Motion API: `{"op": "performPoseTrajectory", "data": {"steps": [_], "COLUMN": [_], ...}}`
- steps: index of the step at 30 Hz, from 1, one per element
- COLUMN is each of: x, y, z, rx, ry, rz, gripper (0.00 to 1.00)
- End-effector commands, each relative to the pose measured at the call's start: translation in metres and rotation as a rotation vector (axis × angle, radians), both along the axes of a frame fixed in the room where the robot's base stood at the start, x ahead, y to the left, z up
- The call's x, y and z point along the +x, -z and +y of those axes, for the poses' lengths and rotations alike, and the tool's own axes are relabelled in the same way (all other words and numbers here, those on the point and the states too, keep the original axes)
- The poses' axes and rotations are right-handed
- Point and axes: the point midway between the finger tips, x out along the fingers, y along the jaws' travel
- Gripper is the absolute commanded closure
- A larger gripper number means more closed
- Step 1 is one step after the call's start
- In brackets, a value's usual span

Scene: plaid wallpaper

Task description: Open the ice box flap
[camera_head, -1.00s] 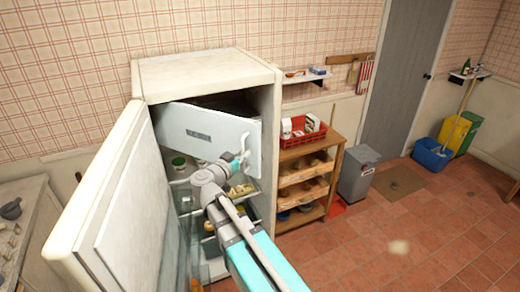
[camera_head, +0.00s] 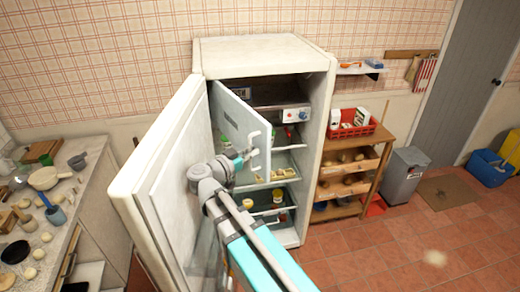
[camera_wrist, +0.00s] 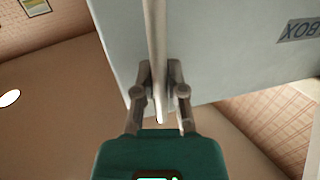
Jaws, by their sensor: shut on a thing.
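The ice box flap (camera_head: 232,122) is a pale panel at the top of the open fridge (camera_head: 262,52). It stands swung out toward the left, and the ice compartment (camera_head: 268,94) behind it is open to view. My gripper (camera_head: 246,158) is at the flap's free edge, shut on the flap's white handle (camera_head: 254,135). In the wrist view the handle (camera_wrist: 156,60) runs between my two fingers (camera_wrist: 158,92). The flap (camera_wrist: 225,50) with its mirrored "BOX" label fills the upper part there.
The fridge door (camera_head: 165,185) stands wide open on the left, close to my arm. Shelves with food (camera_head: 270,195) sit below the flap. A counter with pans (camera_head: 50,220) is at the left, a wooden rack (camera_head: 375,165) at the right.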

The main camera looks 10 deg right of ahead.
Motion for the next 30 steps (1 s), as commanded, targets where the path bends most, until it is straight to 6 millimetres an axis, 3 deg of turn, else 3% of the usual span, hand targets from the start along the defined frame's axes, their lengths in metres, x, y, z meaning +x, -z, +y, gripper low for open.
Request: {"op": "performPoseTrajectory", "data": {"steps": [13, 14, 19, 30], "x": [0.0017, 0.0018, 0.0017, 0.0014], "y": [-0.0003, -0.0003, -0.0003, -0.0003], "z": [-0.008, -0.0082, -0.0087, -0.0089], "rx": [-0.001, -0.001, -0.001, -0.001], "ry": [0.015, 0.015, 0.016, 0.017], "rz": [-0.001, -0.001, -0.001, -0.001], "gripper": [1.0, 0.79, 0.49, 0.49]}}
